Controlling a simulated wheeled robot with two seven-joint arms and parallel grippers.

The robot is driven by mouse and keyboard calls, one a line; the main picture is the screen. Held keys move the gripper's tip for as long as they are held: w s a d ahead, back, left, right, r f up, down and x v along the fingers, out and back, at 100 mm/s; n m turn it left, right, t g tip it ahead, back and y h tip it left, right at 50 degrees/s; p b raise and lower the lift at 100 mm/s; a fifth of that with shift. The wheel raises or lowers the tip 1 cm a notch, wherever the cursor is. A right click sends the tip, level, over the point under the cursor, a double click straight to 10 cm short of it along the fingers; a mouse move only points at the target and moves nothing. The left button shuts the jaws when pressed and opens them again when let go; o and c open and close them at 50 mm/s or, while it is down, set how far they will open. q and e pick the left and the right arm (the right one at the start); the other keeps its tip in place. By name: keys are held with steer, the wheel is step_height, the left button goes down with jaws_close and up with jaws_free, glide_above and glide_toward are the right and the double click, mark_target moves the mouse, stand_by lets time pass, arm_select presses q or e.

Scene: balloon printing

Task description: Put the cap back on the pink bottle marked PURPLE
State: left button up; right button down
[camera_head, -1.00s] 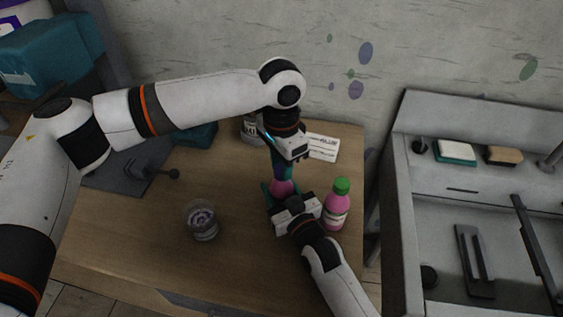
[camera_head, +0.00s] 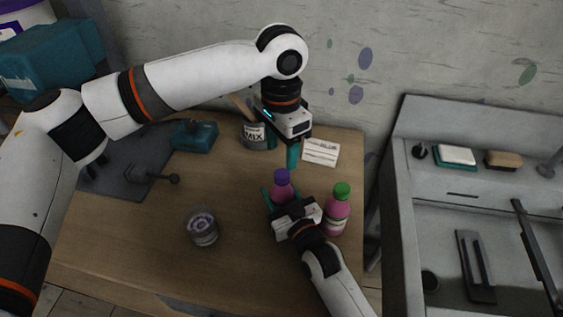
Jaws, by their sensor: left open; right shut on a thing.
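A pink bottle (camera_head: 282,192) stands upright on the wooden table with a purple cap (camera_head: 282,176) sitting on its top. I cannot tell how tight the cap is, and the bottle's label is hidden. My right gripper (camera_head: 280,200) is shut around this bottle from the near side. My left gripper (camera_head: 285,155) is open and empty, pointing down above and behind the capped bottle, apart from the cap. A second pink bottle with a green cap (camera_head: 342,188) stands just right of my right gripper.
A clear glass (camera_head: 203,228) stands at the left front of the table (camera_head: 150,245). A MIX can (camera_head: 254,136), a white card (camera_head: 320,152), a teal box (camera_head: 195,137) and a dark mat (camera_head: 120,172) lie farther back. A grey sink unit (camera_head: 400,220) is at the right.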

arm_select(q)
step_height(320, 180, up, 6)
steer(key=shift+f, duration=0.1)
arm_select(e)
steer(key=c, duration=0.6)
jaws_free()
steer(key=b+v, duration=0.1)
steer(key=v, duration=1.1)
arm_select(q)
steer(key=shift+f, duration=0.65)
